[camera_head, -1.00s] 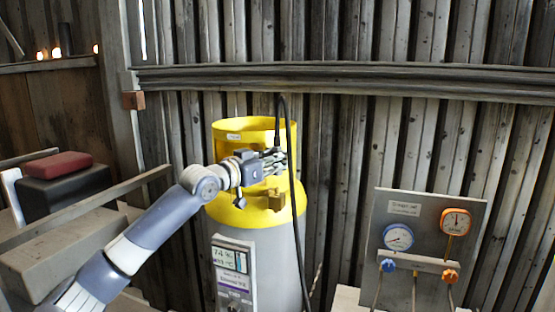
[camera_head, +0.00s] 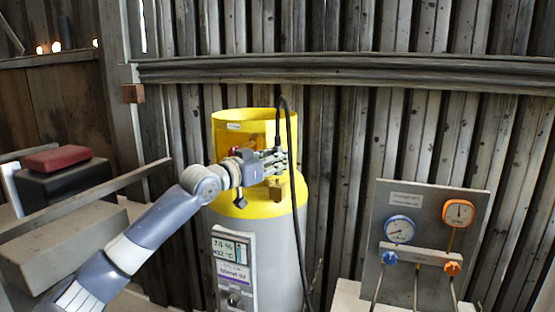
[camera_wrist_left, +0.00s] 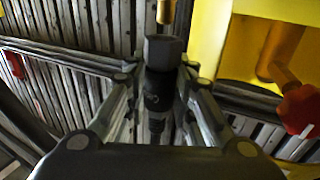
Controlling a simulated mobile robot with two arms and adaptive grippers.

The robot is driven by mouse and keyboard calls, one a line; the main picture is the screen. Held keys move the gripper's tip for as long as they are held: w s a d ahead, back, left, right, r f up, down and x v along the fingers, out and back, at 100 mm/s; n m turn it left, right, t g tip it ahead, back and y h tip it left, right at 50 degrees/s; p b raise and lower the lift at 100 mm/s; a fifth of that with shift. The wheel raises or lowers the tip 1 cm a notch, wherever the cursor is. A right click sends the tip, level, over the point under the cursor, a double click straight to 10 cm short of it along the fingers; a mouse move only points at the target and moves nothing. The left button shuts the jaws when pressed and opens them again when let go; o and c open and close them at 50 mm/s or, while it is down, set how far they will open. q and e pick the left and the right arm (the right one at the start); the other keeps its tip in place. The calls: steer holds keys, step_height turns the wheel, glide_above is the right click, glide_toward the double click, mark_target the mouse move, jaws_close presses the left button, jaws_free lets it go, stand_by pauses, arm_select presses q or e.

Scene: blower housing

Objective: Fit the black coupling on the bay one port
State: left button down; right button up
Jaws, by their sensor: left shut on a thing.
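My left gripper (camera_head: 276,165) is at the yellow collar of the grey tank (camera_head: 262,240). In the left wrist view, its fingers (camera_wrist_left: 160,95) are shut around the black coupling (camera_wrist_left: 163,55), whose blocky end points up the picture. A brass port stub (camera_wrist_left: 166,11) shows at the top edge, roughly in line with the coupling; a small gap shows between them in the picture. I cannot tell the true distance or which bay this port belongs to. In the head view, the gripper hides most of the coupling. My right gripper is not in view.
A black hose (camera_head: 296,230) loops over the collar and hangs down the tank's right side. A red knob (camera_wrist_left: 300,108) on a brass stem sits beside the fingers. A brass block (camera_head: 278,190) is below the gripper. A gauge panel (camera_head: 425,230) stands at right.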

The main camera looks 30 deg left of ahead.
mark_target(277, 179)
arm_select(q)
steer(key=shift+f+b, duration=0.75)
steer(key=shift+f, duration=0.65)
steer(key=c, duration=1.3)
jaws_free()
steer(key=shift+f, duration=0.1)
steer(key=shift+s, duration=0.15)
steer(key=shift+s+a, duration=0.15)
steer(key=shift+s, duration=0.45)
steer(key=s+a, duration=0.1)
steer(key=s, duration=0.9)
steer(key=shift+s+a, duration=0.2)
steer(key=shift+a, duration=0.05)
